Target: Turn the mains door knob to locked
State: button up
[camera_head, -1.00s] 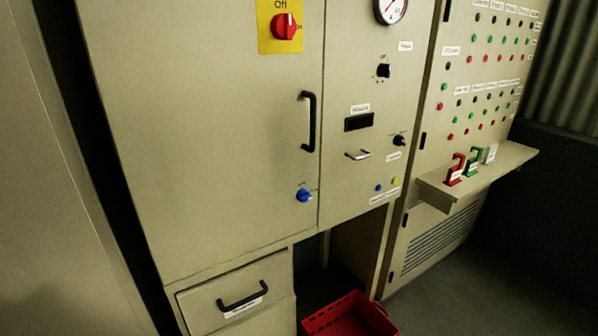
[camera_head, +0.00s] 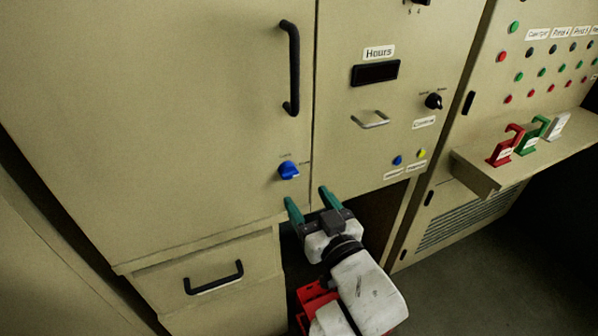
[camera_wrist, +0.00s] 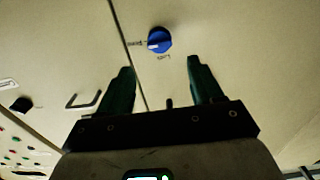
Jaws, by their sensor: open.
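The blue door knob (camera_head: 288,171) sits low on the large beige cabinet door, near its right edge. A small label is printed above it and another at its right. My gripper (camera_head: 308,198) is open and empty, with two green fingers below and slightly right of the knob in the head view. In the wrist view the knob (camera_wrist: 159,40) is beyond the tips of my open gripper (camera_wrist: 158,65), between their lines and apart from them. A pale pointer mark shows on the knob's left side there, towards a small label.
A black door handle (camera_head: 291,68) stands out above the knob. A drawer handle (camera_head: 214,280) is at lower left. A red crate (camera_head: 310,298) lies under the arm. A shelf (camera_head: 480,172) at right carries red, green and white padlocks.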

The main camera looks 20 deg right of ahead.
aim_at(291, 175)
jog(key=w, duration=0.8)
jog(key=shift+w, duration=0.25)
jog(key=shift+c, duration=0.2)
grip_shut()
